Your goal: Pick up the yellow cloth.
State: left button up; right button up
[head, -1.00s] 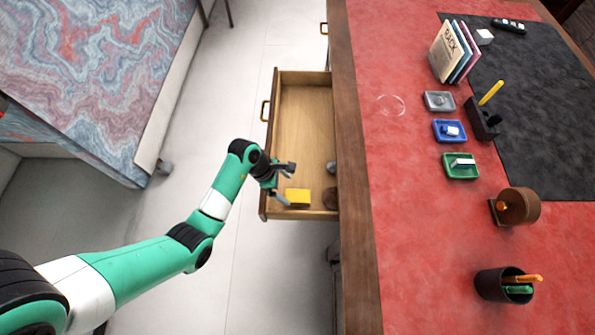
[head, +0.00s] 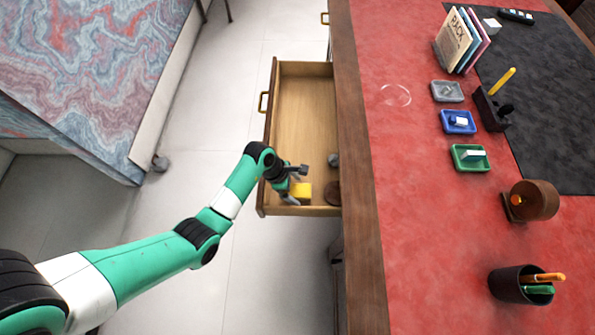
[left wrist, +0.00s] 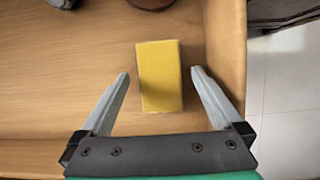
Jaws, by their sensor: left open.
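The yellow cloth (head: 303,191) is a small folded block lying in the near end of the open wooden drawer. In the left wrist view the yellow cloth (left wrist: 159,76) lies flat on the drawer floor. My left gripper (head: 294,184) is over the drawer, beside the cloth and partly covering it in the head view. In the left wrist view my left gripper (left wrist: 161,80) is open and empty. Its fingertips are apart, one on each side of the cloth, with gaps between. My right gripper is not in view.
The drawer (head: 290,210) has walls close to the cloth. A brown round object (head: 333,194) and a grey object (head: 333,160) lie in it near the desk. The desk edge (head: 357,200) rises at right. The drawer's middle is bare.

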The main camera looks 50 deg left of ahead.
pick_arm(q)
jog(key=shift+f, duration=0.25)
dwell(0.3)
jog(key=c, duration=1.4)
